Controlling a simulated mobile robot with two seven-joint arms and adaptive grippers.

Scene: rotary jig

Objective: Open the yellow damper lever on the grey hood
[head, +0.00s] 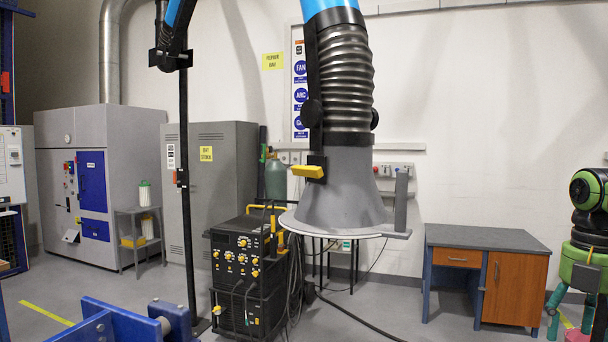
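The grey hood (345,200) hangs in the middle of the head view, a cone with a wide round rim below a ribbed grey hose. The yellow damper lever (307,171) is a short bar on the upper left side of the hood, next to a black bracket. It points left and lies close to horizontal. Nothing touches it. Neither of my grippers is in view.
A black welding machine (241,265) with yellow handles stands below left of the hood. A desk (487,260) stands right. A blue metal fixture (115,322) fills the lower left foreground. A green and black machine (588,225) is at the right edge.

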